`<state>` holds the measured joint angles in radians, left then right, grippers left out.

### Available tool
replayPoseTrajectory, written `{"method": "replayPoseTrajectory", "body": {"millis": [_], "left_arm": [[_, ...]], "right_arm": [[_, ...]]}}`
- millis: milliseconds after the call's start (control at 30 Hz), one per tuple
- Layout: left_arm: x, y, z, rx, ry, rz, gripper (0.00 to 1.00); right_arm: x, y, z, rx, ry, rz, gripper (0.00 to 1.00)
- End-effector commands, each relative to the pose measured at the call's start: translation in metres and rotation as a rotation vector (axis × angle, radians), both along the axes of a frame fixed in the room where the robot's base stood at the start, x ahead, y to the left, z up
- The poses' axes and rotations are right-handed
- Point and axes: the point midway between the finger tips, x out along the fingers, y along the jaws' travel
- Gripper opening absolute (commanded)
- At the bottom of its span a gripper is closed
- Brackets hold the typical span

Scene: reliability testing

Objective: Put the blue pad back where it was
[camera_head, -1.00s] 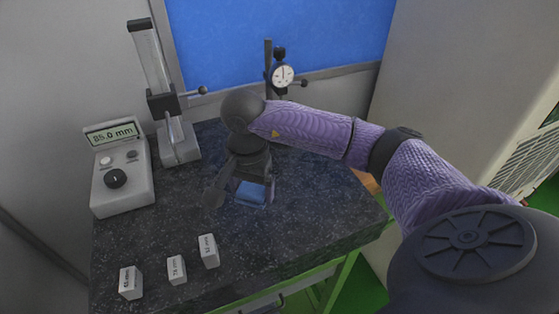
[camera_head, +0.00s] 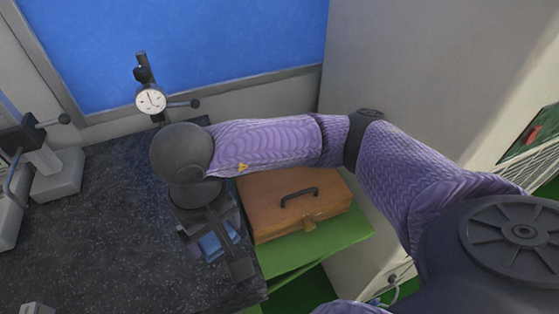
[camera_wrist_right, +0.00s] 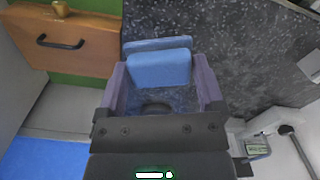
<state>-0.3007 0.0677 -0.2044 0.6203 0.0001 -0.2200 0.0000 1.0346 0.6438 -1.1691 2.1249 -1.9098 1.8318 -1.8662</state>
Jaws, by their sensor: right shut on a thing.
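My right gripper (camera_head: 215,250) points down over the right edge area of the dark granite tabletop (camera_head: 100,240). It is shut on the blue pad (camera_head: 214,240), partly hidden by the fingers and wrist. In the right wrist view the blue pad (camera_wrist_right: 160,69) sits between the two fingers of the right gripper (camera_wrist_right: 160,80). A second blue face (camera_wrist_right: 156,44) shows just behind it; I cannot tell whether it is part of the same pad. The height of the pad above the stone is unclear. My left gripper is not in view.
A brown case (camera_head: 275,190) with a dark handle lies on a green surface (camera_head: 320,245) right of the tabletop. A dial gauge stand (camera_head: 151,101) stands at the back. Grey instruments (camera_head: 55,172) are at the left. The stone's middle is clear.

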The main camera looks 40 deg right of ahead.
Motion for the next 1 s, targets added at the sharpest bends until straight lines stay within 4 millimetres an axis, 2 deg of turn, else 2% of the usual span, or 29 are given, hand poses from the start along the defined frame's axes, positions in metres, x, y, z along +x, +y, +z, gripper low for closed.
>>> {"method": "replayPoseTrajectory", "body": {"millis": [67, 233, 500, 600, 900, 933, 1000], "left_arm": [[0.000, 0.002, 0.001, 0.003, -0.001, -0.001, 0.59], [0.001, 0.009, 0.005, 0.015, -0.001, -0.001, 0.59], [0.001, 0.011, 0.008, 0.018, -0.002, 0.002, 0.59], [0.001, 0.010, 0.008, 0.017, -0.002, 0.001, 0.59], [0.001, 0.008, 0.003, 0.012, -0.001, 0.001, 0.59], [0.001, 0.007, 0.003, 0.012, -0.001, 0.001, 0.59], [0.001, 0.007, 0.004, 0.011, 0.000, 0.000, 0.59]], "right_arm": [[-0.003, 0.003, -0.002, -0.002, 0.000, 0.032, 0.23], [-0.005, 0.004, -0.041, -0.003, 0.005, 0.041, 0.23], [-0.004, 0.004, -0.094, -0.003, 0.002, 0.040, 0.23], [-0.003, 0.004, -0.100, -0.003, -0.002, 0.040, 0.23], [-0.003, 0.004, -0.103, -0.002, -0.002, 0.040, 0.23], [-0.003, 0.004, -0.103, -0.002, -0.002, 0.040, 0.89], [-0.003, 0.004, -0.102, -0.002, -0.002, 0.040, 1.00]]}}
